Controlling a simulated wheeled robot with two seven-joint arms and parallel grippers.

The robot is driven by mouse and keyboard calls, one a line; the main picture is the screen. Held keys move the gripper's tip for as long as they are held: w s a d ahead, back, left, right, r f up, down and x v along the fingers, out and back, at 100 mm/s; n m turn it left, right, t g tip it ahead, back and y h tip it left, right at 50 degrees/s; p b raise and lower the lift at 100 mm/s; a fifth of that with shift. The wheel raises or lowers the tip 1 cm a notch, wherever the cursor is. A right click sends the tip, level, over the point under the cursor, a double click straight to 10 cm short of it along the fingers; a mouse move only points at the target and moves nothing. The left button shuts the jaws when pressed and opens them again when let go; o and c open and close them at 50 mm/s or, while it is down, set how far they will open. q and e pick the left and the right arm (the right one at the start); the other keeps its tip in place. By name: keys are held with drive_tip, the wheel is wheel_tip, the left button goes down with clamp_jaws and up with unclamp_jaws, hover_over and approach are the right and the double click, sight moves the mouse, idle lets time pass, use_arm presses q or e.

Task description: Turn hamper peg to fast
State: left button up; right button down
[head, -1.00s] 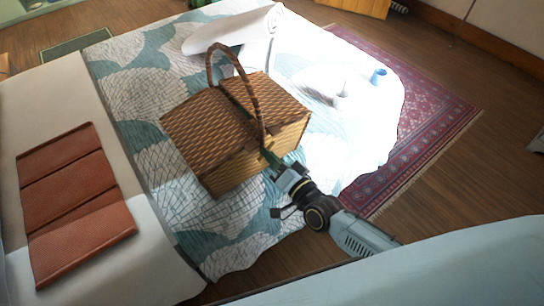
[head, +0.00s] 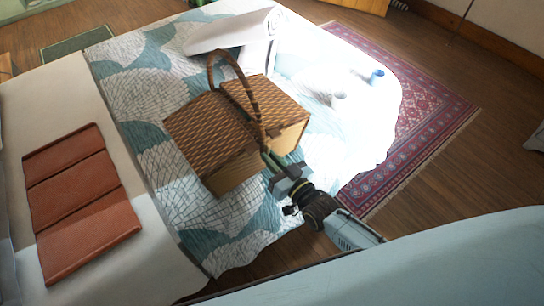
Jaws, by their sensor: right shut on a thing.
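The wicker hamper (head: 213,133) stands on the bed, with two lid halves and an arched handle (head: 243,88) rising over its middle. My right gripper (head: 270,160) is at the hamper's front side, below the foot of the handle. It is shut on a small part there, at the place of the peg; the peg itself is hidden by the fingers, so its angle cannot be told. My left gripper is not in view.
A rolled white towel (head: 235,32) lies behind the hamper. A blue cup (head: 377,74) and a pale mug (head: 339,99) stand right of it in bright light. A red rug (head: 432,110) covers the floor at right.

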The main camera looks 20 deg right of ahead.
drive_tip(key=shift+n, duration=1)
drive_tip(key=c, duration=1.5)
unclamp_jaws()
drive_tip(key=shift+d, duration=0.1)
drive_tip(key=p+v, duration=0.1)
drive_tip(key=v, duration=1.2)
drive_tip(key=shift+s+r, duration=0.1)
drive_tip(key=shift+s, duration=0.05)
